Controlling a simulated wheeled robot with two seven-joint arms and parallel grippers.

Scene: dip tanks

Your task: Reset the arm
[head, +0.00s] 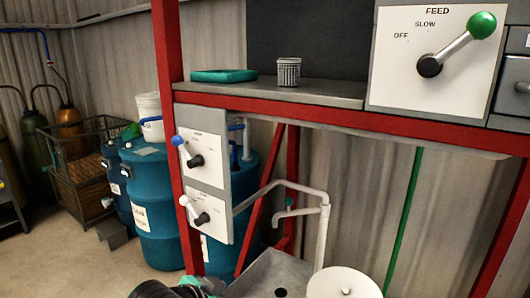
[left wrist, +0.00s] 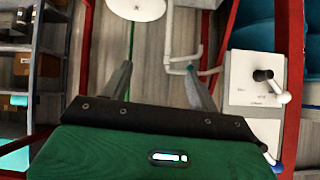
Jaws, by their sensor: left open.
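My left gripper (left wrist: 160,68) shows in the left wrist view with its two fingers spread wide and nothing between them. Its green and black body fills the bottom of that view. In the head view, only a dark and teal part at the bottom edge shows, which looks like my left arm; its fingers cannot be made out there. The gripper is apart from the grey lever panel (head: 226,178), which shows right of the fingers in the left wrist view (left wrist: 251,78). My right gripper is not in view.
A FEED panel (head: 390,75) with a green-knobbed lever (head: 482,25) sits at upper right. Below the shelf (head: 335,91) are a white pipe (head: 322,235) and round white lid (head: 343,284). Blue drums (head: 151,200) and red posts (head: 167,130) stand left. Floor is clear at lower left.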

